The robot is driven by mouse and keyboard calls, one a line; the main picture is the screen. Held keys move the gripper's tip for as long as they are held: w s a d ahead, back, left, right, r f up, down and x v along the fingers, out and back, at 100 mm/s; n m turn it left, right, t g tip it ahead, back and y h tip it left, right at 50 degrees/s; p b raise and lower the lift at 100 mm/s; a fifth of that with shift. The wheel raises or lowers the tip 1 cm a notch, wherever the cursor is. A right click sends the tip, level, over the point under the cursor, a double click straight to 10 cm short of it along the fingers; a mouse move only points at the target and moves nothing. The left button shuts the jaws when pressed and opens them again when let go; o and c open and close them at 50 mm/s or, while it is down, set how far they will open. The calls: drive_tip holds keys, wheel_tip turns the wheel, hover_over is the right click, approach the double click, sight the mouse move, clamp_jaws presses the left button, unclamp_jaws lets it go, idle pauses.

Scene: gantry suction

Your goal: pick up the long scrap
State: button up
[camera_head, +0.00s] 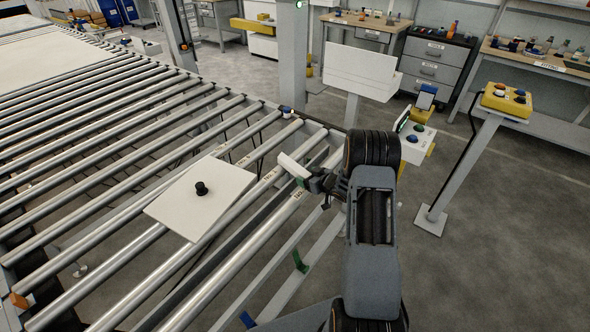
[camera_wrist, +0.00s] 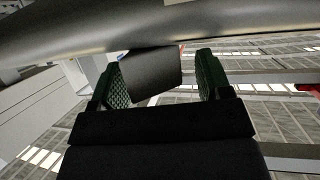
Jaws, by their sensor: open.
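A pale flat strip, which looks like the long scrap (camera_head: 292,164), lies at the right part of the roller conveyor, just left of my gripper (camera_head: 304,179). In the wrist view a dark flat piece (camera_wrist: 152,74), probably the same scrap seen on its shaded side, shows between the two green-padded fingers of my gripper (camera_wrist: 162,78). The fingers stand apart, with a gap at the right finger; the left finger is close to the piece. I cannot tell whether it touches. The scrap's far end is hidden behind a roller in the wrist view.
A white square plate (camera_head: 196,205) with a black knob (camera_head: 201,188) lies on the rollers to the left. Metal rollers (camera_head: 130,110) fill the left side. A control post (camera_head: 505,102) and a white panel (camera_head: 362,70) stand beyond.

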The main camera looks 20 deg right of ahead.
drive_tip(key=c, duration=1.1)
